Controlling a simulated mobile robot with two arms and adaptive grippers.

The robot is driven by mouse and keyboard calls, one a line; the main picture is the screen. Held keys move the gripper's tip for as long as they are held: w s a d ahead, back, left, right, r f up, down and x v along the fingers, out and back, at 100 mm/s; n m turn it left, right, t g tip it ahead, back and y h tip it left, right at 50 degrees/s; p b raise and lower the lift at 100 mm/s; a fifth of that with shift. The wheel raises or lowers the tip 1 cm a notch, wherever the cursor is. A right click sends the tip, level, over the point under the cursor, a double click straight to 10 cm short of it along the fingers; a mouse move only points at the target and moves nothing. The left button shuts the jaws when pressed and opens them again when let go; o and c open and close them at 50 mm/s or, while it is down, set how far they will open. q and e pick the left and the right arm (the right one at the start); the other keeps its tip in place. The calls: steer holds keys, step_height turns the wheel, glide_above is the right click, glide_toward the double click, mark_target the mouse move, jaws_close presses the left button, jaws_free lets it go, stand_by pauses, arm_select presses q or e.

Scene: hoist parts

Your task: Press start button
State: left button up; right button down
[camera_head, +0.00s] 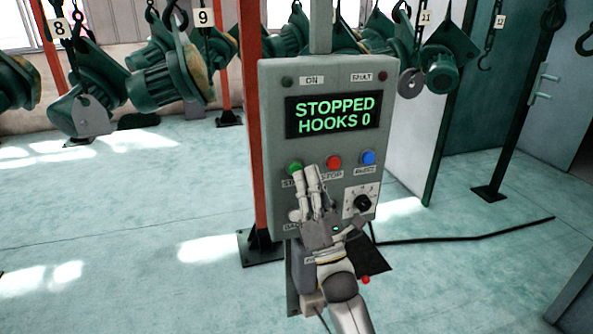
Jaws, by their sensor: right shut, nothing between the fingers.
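The start button (295,169) is a green round button at the left of a row on the grey control panel (275,115). Its label below is partly hidden by my fingers. My right gripper (305,172) is shut and empty, with its fingertips at the green button's lower right edge in the picture. I cannot tell if they touch it. A red stop button (334,162) and a blue button (368,157) sit to its right. The panel's screen (334,115) reads "STOPPED HOOKS 0". My left gripper is not in view.
A black dial (362,202) is on the panel's lower right. An orange post (252,110) stands just left of the panel. Green hoist units (172,80) hang behind, tagged with numbers. A black cable (470,238) runs over the floor at right. The floor at left is clear.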

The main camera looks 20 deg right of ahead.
stand_by(0.3)
steer(key=shift+w+b, duration=0.4)
steer(key=shift+w, duration=0.05)
